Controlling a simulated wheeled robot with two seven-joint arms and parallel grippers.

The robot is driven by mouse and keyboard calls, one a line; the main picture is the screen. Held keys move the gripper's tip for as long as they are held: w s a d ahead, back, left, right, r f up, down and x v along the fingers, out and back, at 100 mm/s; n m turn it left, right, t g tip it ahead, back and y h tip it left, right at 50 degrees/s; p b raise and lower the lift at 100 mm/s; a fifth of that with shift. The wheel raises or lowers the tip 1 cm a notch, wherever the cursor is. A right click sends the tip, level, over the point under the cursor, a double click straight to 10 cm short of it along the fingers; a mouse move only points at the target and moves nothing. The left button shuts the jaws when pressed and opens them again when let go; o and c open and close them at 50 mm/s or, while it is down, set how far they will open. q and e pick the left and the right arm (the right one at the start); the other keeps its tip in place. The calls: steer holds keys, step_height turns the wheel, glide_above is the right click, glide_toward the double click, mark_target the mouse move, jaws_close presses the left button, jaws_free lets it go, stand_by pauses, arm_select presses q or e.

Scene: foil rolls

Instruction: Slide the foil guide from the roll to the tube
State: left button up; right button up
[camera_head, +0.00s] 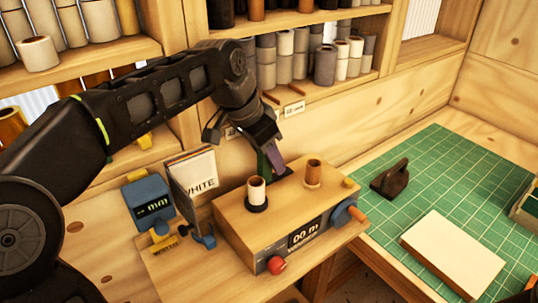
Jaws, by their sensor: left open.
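A wooden winder box (228,228) stands on the bench with a display reading "00 m". A short white roll (257,187) stands upright on its left side, with a black ring (256,204) around its foot. A brown tube (313,171) stands upright on its right side. I cannot tell for certain which part is the foil guide. My left gripper (270,163) is open, pointing down at the box's back edge, behind and between the roll and the tube. Green and purple show at its fingers; I cannot tell whether they are finger pads. My right gripper is not in view.
A red knob (277,265) and an orange-handled crank (350,214) stick out of the box. Left are a blue meter (148,197) and a "WHITE" card (192,184). Right, a green mat (440,190) bears a dark weight (390,181) and a pale block (453,255). Shelves of rolls stand behind.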

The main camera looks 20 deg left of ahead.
arm_select(q)
jaws_close()
stand_by(0.4)
stand_by(0.9)
